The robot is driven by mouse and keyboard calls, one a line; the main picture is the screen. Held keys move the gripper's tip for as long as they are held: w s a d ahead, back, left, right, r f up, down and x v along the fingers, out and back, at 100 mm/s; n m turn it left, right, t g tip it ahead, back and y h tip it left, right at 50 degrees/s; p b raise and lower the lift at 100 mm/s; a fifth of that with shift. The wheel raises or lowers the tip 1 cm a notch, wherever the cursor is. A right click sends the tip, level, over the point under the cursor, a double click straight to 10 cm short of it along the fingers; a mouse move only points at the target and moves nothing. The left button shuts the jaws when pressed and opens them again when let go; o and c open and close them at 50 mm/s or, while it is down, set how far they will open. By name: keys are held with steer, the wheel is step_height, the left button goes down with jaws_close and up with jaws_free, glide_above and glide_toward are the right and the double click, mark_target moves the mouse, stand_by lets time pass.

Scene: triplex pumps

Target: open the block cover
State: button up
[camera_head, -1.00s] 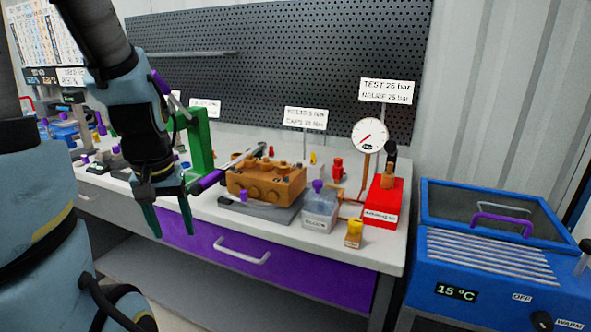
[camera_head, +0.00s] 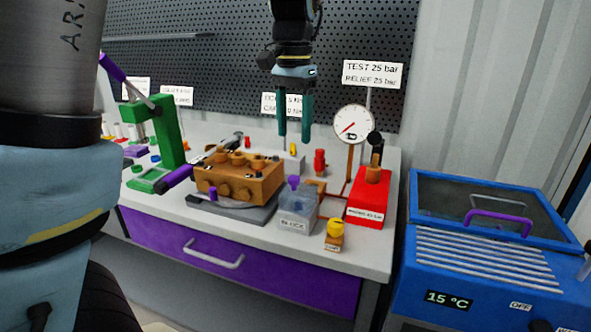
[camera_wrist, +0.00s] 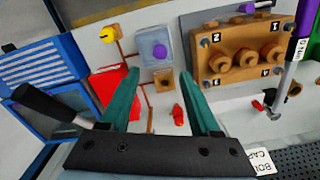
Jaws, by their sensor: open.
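A grey see-through box labelled "BLOCK" (camera_head: 298,212), with a purple knob (camera_head: 293,182) on top, stands near the front of the bench. I take its top to be the block cover; it appears closed. In the wrist view, the box (camera_wrist: 147,47) and its purple knob (camera_wrist: 160,52) lie just beyond my fingertips. My gripper (camera_head: 294,138) points down, open and empty, above and behind the box, apart from it. Its two green fingers also show in the wrist view (camera_wrist: 160,74), with a small tan block (camera_wrist: 166,83) between them.
The orange pump block (camera_head: 238,182) sits left of the box. A red unit (camera_head: 369,200) with a black-topped lever and a dial gauge (camera_head: 353,124) with copper pipe stand right. A yellow-capped item (camera_head: 335,233) is at the front edge. A blue cooler (camera_head: 490,250) stands right of the bench.

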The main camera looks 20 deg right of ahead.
mark_target(294, 177)
step_height(294, 177, down, 10)
steer(key=shift+f+p, duration=0.25)
steer(key=shift+p, duration=0.35)
jaws_close()
stand_by(0.3)
stand_by(0.9)
